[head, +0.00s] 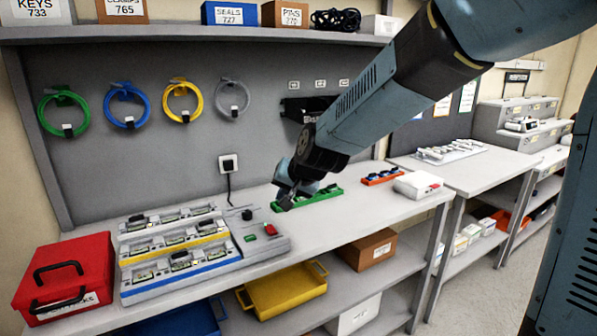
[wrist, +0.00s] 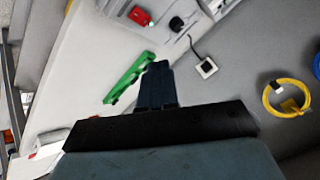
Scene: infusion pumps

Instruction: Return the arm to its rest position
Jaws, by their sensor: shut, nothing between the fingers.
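My gripper (head: 287,201) shows in the head view at the end of my blue-grey arm, which reaches in from the upper right over the workbench (head: 340,226). The fingers are together with nothing between them. They appear in front of the left end of a green rack (head: 318,196); whether they touch it I cannot tell. In the wrist view my gripper (wrist: 156,68) is closed and points up in the picture, with the green rack (wrist: 122,84) to its left.
A grey docking station (head: 180,255) with several pump units stands left of my gripper, beside a red case (head: 65,275). An orange rack (head: 383,177) and a white box (head: 418,185) stand to the right. Coloured cable loops (head: 181,102) hang on the back panel beneath a shelf (head: 200,33).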

